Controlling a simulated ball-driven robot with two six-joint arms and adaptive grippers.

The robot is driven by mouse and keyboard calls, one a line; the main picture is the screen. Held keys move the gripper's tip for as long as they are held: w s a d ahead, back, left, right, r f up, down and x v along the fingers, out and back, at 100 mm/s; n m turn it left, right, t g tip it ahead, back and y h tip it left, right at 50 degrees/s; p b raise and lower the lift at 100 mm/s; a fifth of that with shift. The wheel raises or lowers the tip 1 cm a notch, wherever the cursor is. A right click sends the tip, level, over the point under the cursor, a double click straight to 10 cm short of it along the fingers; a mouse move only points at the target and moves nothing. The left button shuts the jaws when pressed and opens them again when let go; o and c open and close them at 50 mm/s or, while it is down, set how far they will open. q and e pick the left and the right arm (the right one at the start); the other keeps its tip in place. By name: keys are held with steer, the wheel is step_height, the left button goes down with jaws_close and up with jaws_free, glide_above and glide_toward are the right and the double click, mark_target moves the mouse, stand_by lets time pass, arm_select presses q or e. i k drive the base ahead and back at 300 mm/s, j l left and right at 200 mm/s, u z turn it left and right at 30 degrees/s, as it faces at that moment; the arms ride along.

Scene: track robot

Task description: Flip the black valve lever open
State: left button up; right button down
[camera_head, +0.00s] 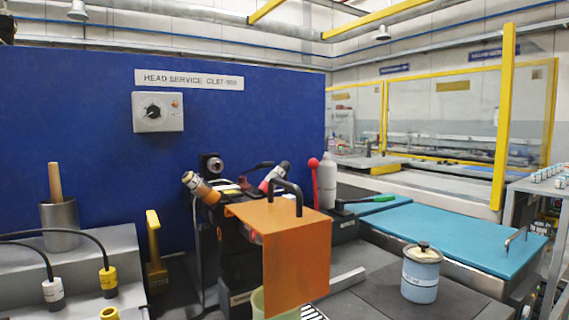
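A black lever (258,167) shows at the middle of the picture, just above and behind an orange cover (296,262). It runs roughly level, rising slightly to the right. Its pivot and the valve body below are largely hidden by the cover and the dark machine parts, so I cannot tell its exact setting. I cannot make out either of my grippers in this view.
A blue lidded can (420,275) stands front right. A yellow handle (154,245) and cabled connectors (107,281) are left. The blue panel (80,130) closes the back.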

mark_target(286, 177)
steer(key=l+u, duration=0.2)
steer(key=u, duration=1.15)
steer(key=k+l+u, duration=0.1)
steer(key=l+u, duration=0.25)
steer(key=k+l+u, duration=0.4)
steer(key=l+u, duration=0.25)
steer(key=k+l+u, duration=0.1)
steer(key=k+l, duration=0.45)
